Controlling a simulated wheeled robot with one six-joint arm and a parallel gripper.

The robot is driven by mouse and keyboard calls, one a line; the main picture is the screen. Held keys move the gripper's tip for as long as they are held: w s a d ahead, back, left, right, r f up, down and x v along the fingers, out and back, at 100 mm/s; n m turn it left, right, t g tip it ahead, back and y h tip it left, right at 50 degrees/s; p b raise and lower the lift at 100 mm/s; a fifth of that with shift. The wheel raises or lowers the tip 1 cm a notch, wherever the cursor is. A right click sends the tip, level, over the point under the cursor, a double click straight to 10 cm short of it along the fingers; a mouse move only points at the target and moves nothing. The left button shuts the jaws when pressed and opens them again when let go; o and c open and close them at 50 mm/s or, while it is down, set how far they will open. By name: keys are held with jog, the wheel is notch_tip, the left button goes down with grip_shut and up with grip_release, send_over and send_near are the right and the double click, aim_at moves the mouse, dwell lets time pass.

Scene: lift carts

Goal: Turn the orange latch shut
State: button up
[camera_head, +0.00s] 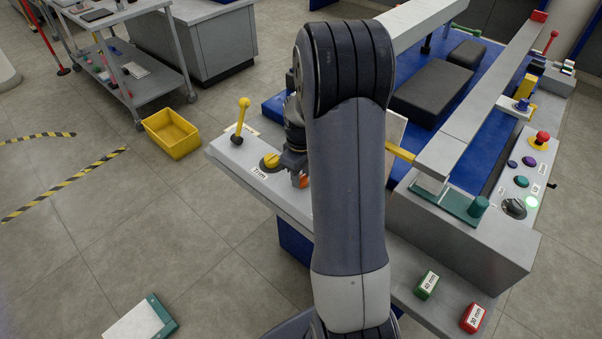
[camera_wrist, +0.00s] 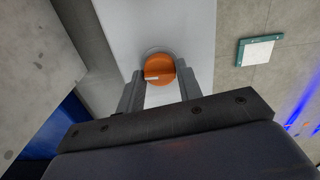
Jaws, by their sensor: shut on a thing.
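The orange latch (camera_wrist: 159,68) is a round orange knob with a small pale mark on its face, in the upper middle of the wrist view. It sits on a light grey panel. In the head view a bit of the orange latch (camera_head: 303,181) shows just left of my arm, on the panel beside a yellow knob. My gripper (camera_wrist: 159,80) is shut on the latch, with one finger on each side of it. In the head view my gripper (camera_head: 295,165) is partly hidden by my own arm.
Near the latch are a yellow knob (camera_head: 271,160) above a "Trim" label and a yellow lever (camera_head: 241,120). A control box (camera_head: 500,220) with coloured buttons stands right. Green (camera_head: 427,285) and red (camera_head: 473,317) blocks lie in front. A yellow bin (camera_head: 172,134) is on the floor.

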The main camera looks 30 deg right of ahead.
aim_at(301, 177)
jog(key=shift+n, duration=0.6)
jog(key=o, duration=1)
jog(key=shift+r, duration=0.1)
notch_tip(301, 177, up, 11)
jog(key=shift+f+p, duration=0.2)
jog(key=shift+p, duration=0.15)
notch_tip(301, 177, down, 11)
jog(key=shift+r+b, duration=0.1)
jog(key=shift+b, duration=0.25)
